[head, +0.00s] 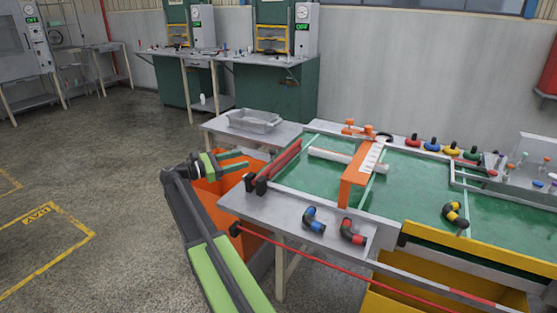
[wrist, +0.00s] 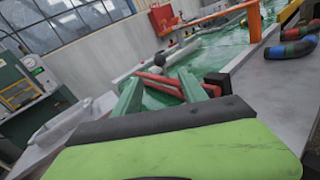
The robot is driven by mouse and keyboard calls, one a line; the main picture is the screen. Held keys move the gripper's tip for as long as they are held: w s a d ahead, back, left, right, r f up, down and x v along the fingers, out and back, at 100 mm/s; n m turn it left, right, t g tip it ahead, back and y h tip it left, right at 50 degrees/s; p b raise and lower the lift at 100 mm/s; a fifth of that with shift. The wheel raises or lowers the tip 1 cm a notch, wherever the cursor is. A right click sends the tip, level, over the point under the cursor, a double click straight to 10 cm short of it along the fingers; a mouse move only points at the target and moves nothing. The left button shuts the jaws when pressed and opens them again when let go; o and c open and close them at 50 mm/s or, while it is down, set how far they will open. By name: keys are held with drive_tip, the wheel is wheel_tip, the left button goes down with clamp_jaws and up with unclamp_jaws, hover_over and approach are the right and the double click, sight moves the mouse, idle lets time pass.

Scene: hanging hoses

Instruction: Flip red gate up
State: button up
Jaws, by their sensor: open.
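The red gate (head: 278,166) is a long red bar between dark end blocks at the left end of the green table surface (head: 320,186). In the wrist view the red gate (wrist: 165,82) shows as red bars between and beyond my fingers, partly hidden by them. I cannot tell its exact tilt. My gripper (head: 246,160) has two green fingers, spread open and empty. It is just left of the gate in the head view, pointing toward it, apparently apart from it. The fingers also show in the wrist view (wrist: 161,80).
Blue and red elbow hoses (head: 313,219) lie at the front edge. A grey tray (head: 254,121) sits behind. An orange bin (head: 212,190) is under my arm. The floor at left is clear.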

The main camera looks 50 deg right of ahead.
drive_tip(key=x, duration=1.7)
drive_tip(key=shift+d, duration=0.15)
drive_tip(key=shift+s, duration=0.1)
drive_tip(key=c, duration=1.1)
drive_tip(key=shift+f, duration=0.1)
